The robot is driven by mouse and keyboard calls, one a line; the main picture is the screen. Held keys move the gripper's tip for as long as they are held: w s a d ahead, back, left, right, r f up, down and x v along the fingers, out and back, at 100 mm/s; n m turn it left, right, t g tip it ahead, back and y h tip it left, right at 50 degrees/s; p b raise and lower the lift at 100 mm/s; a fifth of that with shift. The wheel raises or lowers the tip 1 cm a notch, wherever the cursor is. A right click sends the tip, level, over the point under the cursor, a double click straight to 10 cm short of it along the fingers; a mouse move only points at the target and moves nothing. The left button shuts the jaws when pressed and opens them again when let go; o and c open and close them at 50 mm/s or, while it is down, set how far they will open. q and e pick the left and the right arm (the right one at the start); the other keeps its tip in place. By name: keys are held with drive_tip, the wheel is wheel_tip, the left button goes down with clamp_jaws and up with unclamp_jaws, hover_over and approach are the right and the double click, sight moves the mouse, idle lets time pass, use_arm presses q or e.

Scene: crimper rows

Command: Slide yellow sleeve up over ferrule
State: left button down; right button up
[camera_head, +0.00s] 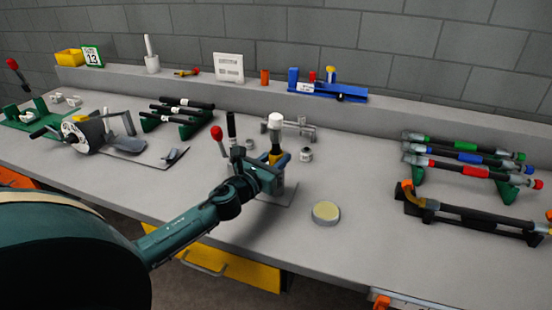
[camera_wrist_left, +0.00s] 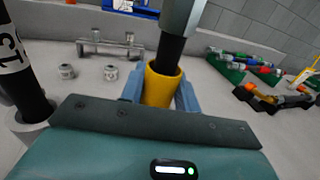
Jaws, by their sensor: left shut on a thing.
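The yellow sleeve (camera_wrist_left: 160,88) sits around a black hose (camera_wrist_left: 171,50) in the left wrist view. My left gripper (camera_wrist_left: 160,95) is shut on it, with a blue finger on each side. A grey metal cylinder, seemingly the ferrule (camera_wrist_left: 183,18), is above the sleeve, with a stretch of bare black hose between them. In the head view, my left gripper (camera_head: 281,160) reaches to the upright hose near the middle of the bench, and the yellow sleeve (camera_head: 275,157) shows between its fingers. My right gripper is not in view.
A red-knobbed lever (camera_head: 217,133) stands left of the gripper. A round pad (camera_head: 326,212) lies at the front. Racked hoses (camera_head: 470,158) stand right. The bench between is clear.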

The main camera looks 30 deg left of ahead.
sight(273, 150)
use_arm(q)
drive_tip(key=shift+r+p, duration=0.5)
drive_tip(key=shift+r, duration=0.05)
wheel_tip(273, 150, up, 2)
drive_tip(key=shift+r+p, duration=0.15)
drive_tip(key=shift+p, duration=0.9)
drive_tip(key=shift+r, duration=0.2)
drive_tip(key=shift+f, duration=0.2)
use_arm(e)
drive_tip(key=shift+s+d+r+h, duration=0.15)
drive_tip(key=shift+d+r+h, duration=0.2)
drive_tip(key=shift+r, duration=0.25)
use_arm(q)
drive_tip(key=c, duration=1)
unclamp_jaws()
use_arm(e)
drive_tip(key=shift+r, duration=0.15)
